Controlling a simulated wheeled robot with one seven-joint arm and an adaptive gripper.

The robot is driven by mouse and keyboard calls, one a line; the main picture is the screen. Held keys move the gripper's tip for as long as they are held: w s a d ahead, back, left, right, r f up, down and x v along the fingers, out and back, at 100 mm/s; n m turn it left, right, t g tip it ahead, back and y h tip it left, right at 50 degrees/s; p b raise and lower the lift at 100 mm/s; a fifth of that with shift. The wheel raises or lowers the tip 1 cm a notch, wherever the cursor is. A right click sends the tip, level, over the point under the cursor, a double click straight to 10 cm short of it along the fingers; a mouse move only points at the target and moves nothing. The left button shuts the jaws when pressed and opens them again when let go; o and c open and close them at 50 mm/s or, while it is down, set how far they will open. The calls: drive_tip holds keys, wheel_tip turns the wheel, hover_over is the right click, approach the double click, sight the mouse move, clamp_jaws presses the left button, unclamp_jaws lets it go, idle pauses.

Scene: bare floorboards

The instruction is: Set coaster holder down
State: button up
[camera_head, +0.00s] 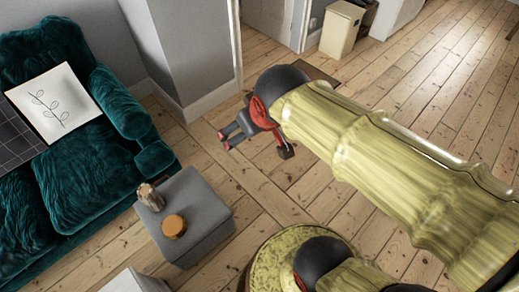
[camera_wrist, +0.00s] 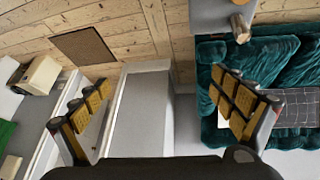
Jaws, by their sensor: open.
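A squat, round orange-brown piece (camera_head: 174,226) rests on the grey side table (camera_head: 208,202). A brown, ridged, cup-like piece (camera_head: 150,196) stands beside it near the table's edge. I cannot tell for certain which of the two is the coaster holder. In the wrist view the grey table (camera_wrist: 207,14) shows at the top, with a wooden piece (camera_wrist: 240,27) at its edge. My gripper (camera_head: 257,141) is in the air above the floor, right of and beyond the table. Its fingers (camera_wrist: 164,95) are spread wide with nothing between them, apart from both pieces.
A dark green sofa (camera_head: 90,185) with a white cushion (camera_head: 53,103) stands left of the table. A grey wall corner (camera_head: 180,50) is behind. A cream bin (camera_head: 341,29) stands at the back, and a brown mat (camera_wrist: 83,44) lies on the floor. Floorboards around the table's right are clear.

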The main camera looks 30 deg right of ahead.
drive_tip(key=s+a, duration=0.2)
drive_tip(key=s, duration=0.5)
drive_tip(key=shift+s+r+m+g+y, duration=0.15)
drive_tip(key=shift+s+m+g+y, duration=0.15)
drive_tip(key=shift+m+y, duration=0.1)
